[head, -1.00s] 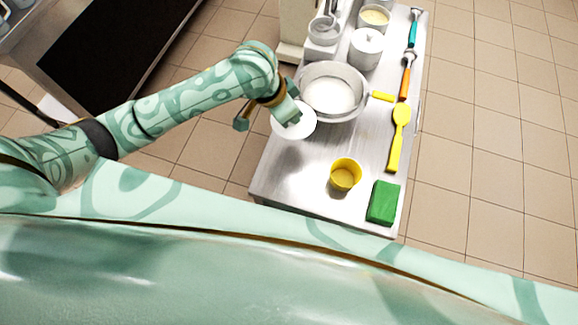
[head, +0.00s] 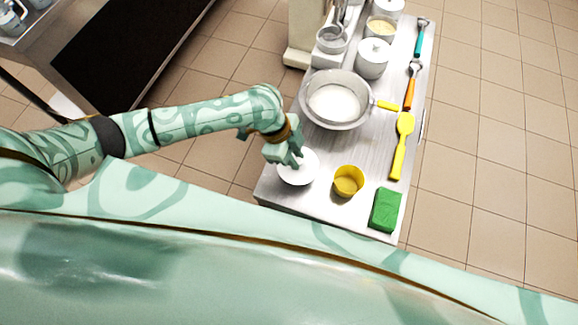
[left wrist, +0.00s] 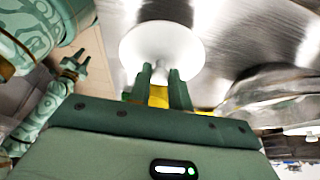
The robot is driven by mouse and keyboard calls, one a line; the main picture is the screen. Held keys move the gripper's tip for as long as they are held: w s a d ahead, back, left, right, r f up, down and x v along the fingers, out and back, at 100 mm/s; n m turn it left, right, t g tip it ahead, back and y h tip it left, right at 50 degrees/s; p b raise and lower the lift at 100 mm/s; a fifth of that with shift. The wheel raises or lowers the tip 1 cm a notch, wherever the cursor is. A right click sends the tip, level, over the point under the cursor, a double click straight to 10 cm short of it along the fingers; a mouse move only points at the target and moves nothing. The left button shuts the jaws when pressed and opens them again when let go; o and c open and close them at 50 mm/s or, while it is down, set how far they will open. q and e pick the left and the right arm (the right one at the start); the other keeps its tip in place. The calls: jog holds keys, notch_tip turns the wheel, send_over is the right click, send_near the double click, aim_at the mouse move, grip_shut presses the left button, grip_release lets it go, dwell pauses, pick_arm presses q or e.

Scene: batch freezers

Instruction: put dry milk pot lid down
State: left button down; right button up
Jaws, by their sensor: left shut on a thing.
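A round white lid (head: 297,172) is over the front left part of the metal table, left of the yellow cup. My left gripper (head: 292,158) is shut on its knob from above. In the left wrist view the lid (left wrist: 160,42) shows flat, with its knob between the fingertips (left wrist: 160,76). I cannot tell whether the lid touches the table. An open pot of pale powder (head: 380,29) stands at the back of the table. My right gripper (left wrist: 75,64) shows small at the left of the left wrist view, its fingers apart.
The metal table (head: 322,205) also holds a yellow cup (head: 348,182), green block (head: 385,210), yellow spatula (head: 402,148), large bowl (head: 336,101) with white contents and lidded white pot (head: 373,57). An orange-handled tool (head: 411,90) lies along the right edge.

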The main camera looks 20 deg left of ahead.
pick_arm(q)
jog(key=shift+s+a+f, duration=0.25)
jog(key=shift+s+f, duration=0.1)
jog(key=shift+f, duration=0.25)
jog(key=f, duration=0.1)
jog(key=f+b, duration=0.1)
jog(key=f, duration=0.1)
jog(key=shift+s+a+f, duration=0.25)
jog(key=shift+s+f, duration=0.05)
jog(key=shift+s, duration=0.05)
jog(key=shift+f, duration=0.2)
jog(key=shift+w+r, duration=0.1)
jog(key=c, duration=1.3)
grip_release()
